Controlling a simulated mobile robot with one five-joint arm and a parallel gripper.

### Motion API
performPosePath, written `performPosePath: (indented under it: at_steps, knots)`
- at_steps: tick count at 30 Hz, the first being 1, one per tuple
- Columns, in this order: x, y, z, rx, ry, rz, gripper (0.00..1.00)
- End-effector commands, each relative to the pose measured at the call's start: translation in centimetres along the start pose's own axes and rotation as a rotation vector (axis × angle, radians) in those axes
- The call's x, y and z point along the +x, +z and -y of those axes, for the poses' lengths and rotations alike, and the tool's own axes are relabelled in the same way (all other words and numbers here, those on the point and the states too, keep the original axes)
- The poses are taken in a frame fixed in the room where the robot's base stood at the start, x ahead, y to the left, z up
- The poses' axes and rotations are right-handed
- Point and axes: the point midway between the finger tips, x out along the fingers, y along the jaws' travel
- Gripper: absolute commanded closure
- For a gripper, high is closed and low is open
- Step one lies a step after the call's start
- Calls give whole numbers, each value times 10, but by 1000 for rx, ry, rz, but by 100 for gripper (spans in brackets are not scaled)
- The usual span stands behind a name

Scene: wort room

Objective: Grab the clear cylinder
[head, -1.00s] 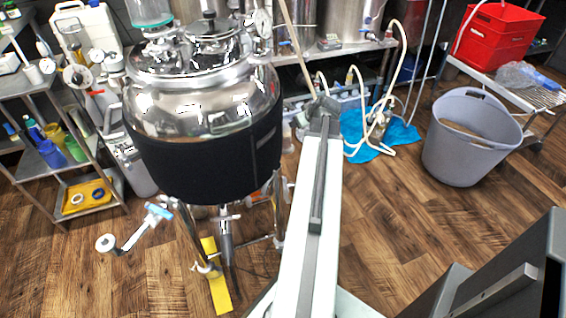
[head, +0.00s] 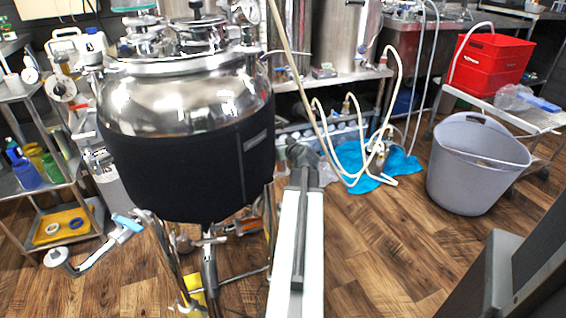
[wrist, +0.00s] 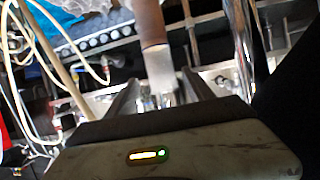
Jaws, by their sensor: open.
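My gripper (wrist: 161,78) is open in the wrist view, its two fingers pointing away from me. A pale, translucent cylinder-like piece (wrist: 159,68) with a brown upper part shows beyond and between the fingertips. I cannot tell whether it is the clear cylinder or how far off it is. In the head view my gripper (head: 303,155) is at the arm's end, right of the steel tank, its fingers unclear. A clear, round glass piece (head: 134,4) with a green rim stands on the tank's top at the upper left, cut by the picture edge.
The steel tank (head: 190,105) with a black jacket stands close on the left on thin legs. A valve arm (head: 100,248) sticks out low left. White hoses (head: 345,165) hang ahead over a blue sheet (head: 400,165). A grey tub (head: 470,180) stands right. Wood floor is open between.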

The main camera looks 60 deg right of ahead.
Motion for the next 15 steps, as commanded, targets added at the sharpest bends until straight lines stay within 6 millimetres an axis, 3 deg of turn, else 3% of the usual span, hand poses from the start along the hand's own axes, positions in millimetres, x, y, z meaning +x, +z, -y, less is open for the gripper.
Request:
performPosePath:
  at_steps: [8, 15]
  knots:
    - [47, 6, 1, -1, 0, 1, 39]
    - [49, 4, 2, -1, 1, 1, 39]
